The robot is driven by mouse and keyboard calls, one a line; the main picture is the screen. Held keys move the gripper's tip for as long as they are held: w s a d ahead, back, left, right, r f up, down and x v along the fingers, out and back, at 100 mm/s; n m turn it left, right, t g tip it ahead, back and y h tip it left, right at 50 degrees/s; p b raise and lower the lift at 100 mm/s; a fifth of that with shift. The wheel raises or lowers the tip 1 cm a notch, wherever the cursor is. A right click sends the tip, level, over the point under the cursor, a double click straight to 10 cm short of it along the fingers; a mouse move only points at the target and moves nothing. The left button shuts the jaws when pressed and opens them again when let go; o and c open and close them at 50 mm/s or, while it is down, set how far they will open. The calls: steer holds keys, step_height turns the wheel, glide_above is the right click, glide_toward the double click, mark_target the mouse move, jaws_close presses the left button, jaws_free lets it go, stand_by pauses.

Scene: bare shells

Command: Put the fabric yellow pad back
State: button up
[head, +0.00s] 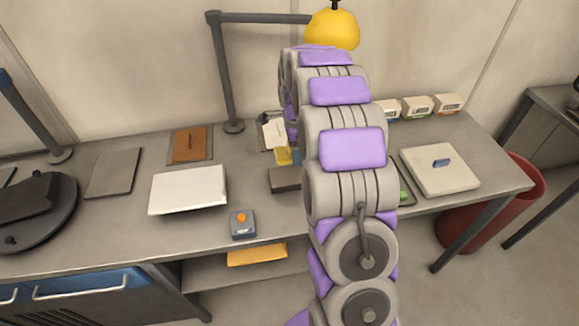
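A small yellow piece (284,156) shows just left of my arm, by the far end of a dark grey block (285,180) on the table. It may be the yellow pad; it is too small and too covered to tell its fabric or what holds it. A flat orange-yellow item (257,255) lies on the shelf under the table. My arm rises through the middle of the view and bends down behind itself, toward the small yellow piece. My gripper is mostly hidden behind the arm links, so its fingers cannot be made out.
A white panel (188,190), a button box (242,223) and a brown board (190,145) lie left of my arm. A pale lidded box (439,169) sits right. A lamp post (224,75) stands behind. A red bin (475,220) is beyond the table's right end.

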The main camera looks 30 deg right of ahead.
glide_above(289, 175)
steer(key=f, duration=0.3)
steer(key=f+b, duration=0.1)
steer(key=shift+a+f, duration=0.15)
steer(key=shift+a, duration=0.15)
steer(key=f, duration=0.2)
steer(key=f+b, duration=0.1)
steer(key=shift+d+f, duration=0.4)
steer(key=shift+d, duration=0.5)
steer(key=o, duration=0.6)
steer(key=shift+d, duration=0.1)
steer(key=o, duration=0.4)
steer(key=shift+a+r, duration=0.1)
steer(key=shift+a, duration=0.7)
